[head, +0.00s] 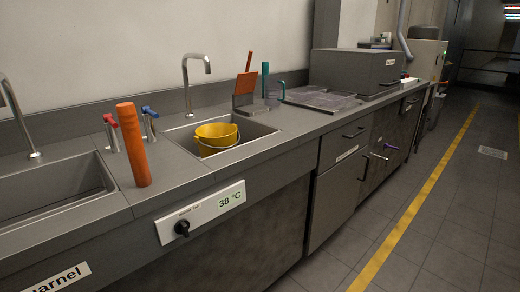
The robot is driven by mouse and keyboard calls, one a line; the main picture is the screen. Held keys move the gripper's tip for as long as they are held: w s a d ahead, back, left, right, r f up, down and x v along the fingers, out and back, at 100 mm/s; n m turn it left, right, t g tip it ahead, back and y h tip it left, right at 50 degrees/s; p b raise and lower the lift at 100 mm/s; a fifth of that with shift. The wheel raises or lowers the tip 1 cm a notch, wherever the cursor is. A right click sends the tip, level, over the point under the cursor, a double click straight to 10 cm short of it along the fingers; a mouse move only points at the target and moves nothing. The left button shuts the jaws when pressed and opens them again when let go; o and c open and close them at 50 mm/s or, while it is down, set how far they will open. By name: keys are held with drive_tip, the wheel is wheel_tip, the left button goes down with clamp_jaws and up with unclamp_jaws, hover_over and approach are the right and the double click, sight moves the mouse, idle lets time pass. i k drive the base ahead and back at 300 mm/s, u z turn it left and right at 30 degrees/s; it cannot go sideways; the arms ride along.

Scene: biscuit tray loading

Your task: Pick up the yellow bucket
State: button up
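The yellow bucket (216,136) sits in the right-hand sink (255,134) of the grey counter, below the curved tap. Its rim stands about level with the counter top, and its lower part is partly hidden by the sink's front edge. A thin handle hangs against its front side. My gripper does not show in the head view.
An orange cylinder (133,145) stands left of the bucket, near red and blue tap knobs. A tap (188,84) rises behind the bucket. A block holding orange and teal tools (245,90) stands behind the sink. The floor (440,235) in front is clear.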

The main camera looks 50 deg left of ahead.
sight(211, 139)
drive_tip(key=z, duration=0.85)
drive_tip(key=k, duration=1.85)
drive_tip(key=u, duration=1.35)
drive_tip(key=i, duration=1)
drive_tip(key=u, duration=0.05)
